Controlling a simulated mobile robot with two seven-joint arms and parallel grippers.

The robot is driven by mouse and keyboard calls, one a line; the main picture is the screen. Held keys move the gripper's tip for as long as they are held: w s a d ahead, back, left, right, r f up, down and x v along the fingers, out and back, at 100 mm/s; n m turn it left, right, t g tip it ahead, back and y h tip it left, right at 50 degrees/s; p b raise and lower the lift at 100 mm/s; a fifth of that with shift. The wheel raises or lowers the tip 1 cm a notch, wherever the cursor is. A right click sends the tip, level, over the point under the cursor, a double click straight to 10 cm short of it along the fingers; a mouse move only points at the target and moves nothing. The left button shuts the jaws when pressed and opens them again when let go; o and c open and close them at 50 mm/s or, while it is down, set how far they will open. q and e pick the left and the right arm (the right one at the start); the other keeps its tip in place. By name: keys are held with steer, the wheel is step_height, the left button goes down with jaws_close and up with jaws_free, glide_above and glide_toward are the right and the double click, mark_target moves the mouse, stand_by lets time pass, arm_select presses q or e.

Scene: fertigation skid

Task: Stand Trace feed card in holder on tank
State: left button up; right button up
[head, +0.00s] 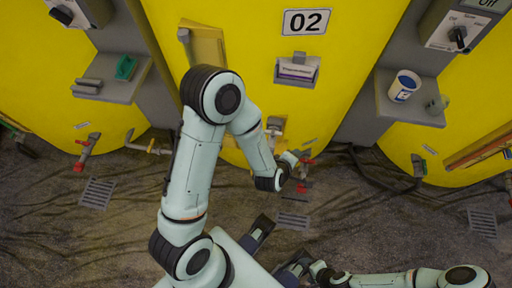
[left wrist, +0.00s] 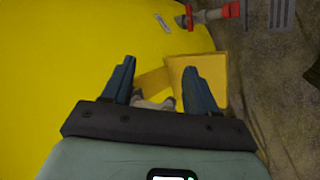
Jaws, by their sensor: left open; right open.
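A pale card with a purple printed band (head: 297,70) sits upright in a grey holder (head: 283,81) on the yellow tank (head: 350,45) marked 02. Its print is too small to read. My left arm crosses in front of the tank in the head view, and its fingers do not show clearly there. In the left wrist view my left gripper (left wrist: 158,82) is open, its two blue fingers apart in front of a yellow panel (left wrist: 190,72). A small whitish part shows between them, unclear. My right gripper (head: 278,248) is open and empty, low over the floor.
A left shelf holds a green item (head: 125,67). A red-handled valve (left wrist: 185,20) and a floor grate (left wrist: 281,13) show in the left wrist view.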

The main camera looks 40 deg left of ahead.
arm_select(q)
steer(key=s+d+f+m+g+h, duration=0.1)
steer(key=s+f+m+g+h, duration=0.1)
steer(key=s+f+m+g, duration=0.2)
steer(key=s+d+f+m+g+h, duration=0.1)
steer(key=s+f+m+g, duration=0.4)
steer(key=s+f+m, duration=0.5)
steer(key=s+f+h, duration=0.1)
steer(key=s+f, duration=0.1)
steer(key=s, duration=0.5)
steer(key=shift+s+d+f+m, duration=0.3)
steer(key=shift+s+d+f, duration=0.1)
steer(key=shift+r, duration=0.1)
